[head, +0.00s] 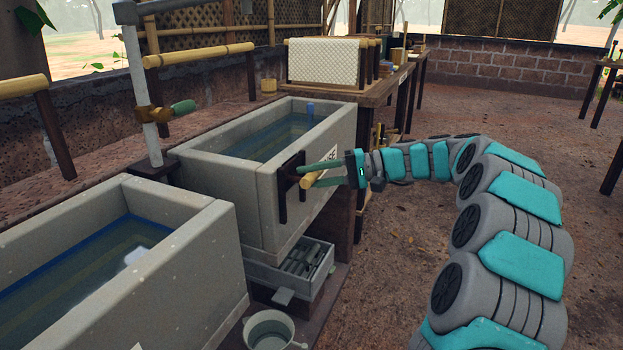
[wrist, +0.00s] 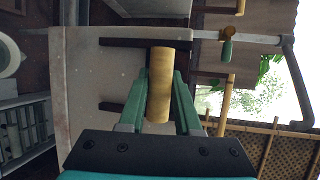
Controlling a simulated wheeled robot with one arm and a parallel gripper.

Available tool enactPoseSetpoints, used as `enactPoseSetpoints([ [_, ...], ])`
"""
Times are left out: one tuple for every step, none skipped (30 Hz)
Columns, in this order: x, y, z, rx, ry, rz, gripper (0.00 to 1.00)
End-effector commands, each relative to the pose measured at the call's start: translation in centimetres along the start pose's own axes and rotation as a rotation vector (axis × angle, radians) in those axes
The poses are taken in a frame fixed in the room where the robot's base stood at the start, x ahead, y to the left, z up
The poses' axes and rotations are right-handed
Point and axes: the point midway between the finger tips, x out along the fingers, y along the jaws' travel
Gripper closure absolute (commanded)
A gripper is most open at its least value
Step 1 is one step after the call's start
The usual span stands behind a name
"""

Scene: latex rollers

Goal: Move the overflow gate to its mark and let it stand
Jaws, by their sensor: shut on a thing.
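The board is mostly hidden behind the handle and fingers in the wrist view. I cannot make out a mark.
A nearer water-filled stone tank (head: 190,260) stands at the lower left. Below the gate is a grey slotted box (head: 262,275), with a pail (head: 269,328) nearer. A white-labelled face lies right of the gate.

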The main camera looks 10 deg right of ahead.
Motion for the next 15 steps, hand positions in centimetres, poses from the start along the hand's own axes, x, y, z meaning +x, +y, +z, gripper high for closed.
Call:
enactPoseSetpoints([
  [-0.12,-0.57,-0.02,-0.007,0.004,-0.008,1.0],
  [-0.12,-0.58,-0.02,-0.007,0.004,-0.008,0.66],
  [-0.13,-0.58,-0.01,-0.007,0.004,-0.008,0.61],
  [-0.13,-0.56,-0.02,-0.007,0.004,-0.008,0.58],
  [-0.13,-0.54,-0.02,-0.007,0.004,-0.007,0.54],
  [-0.13,-0.51,-0.02,-0.006,0.004,-0.007,0.5],
  [-0.12,-0.49,-0.02,-0.006,0.004,-0.007,0.46],
  [-0.12,-0.47,-0.02,-0.006,0.003,-0.006,0.43],
  [-0.12,-0.44,-0.02,-0.005,0.003,-0.006,0.39],
  [-0.11,-0.43,-0.02,-0.005,0.003,-0.006,0.38],
  [-0.11,-0.41,-0.03,-0.005,0.003,-0.006,0.38],
  [-0.1,-0.38,-0.02,-0.005,0.003,-0.005,0.38],
  [-0.1,-0.38,-0.02,-0.005,0.003,-0.005,0.38],
  [-0.1,-0.36,-0.03,-0.005,0.003,-0.005,0.38],
  [-0.1,-0.35,-0.02,-0.005,0.003,-0.005,0.38],
])
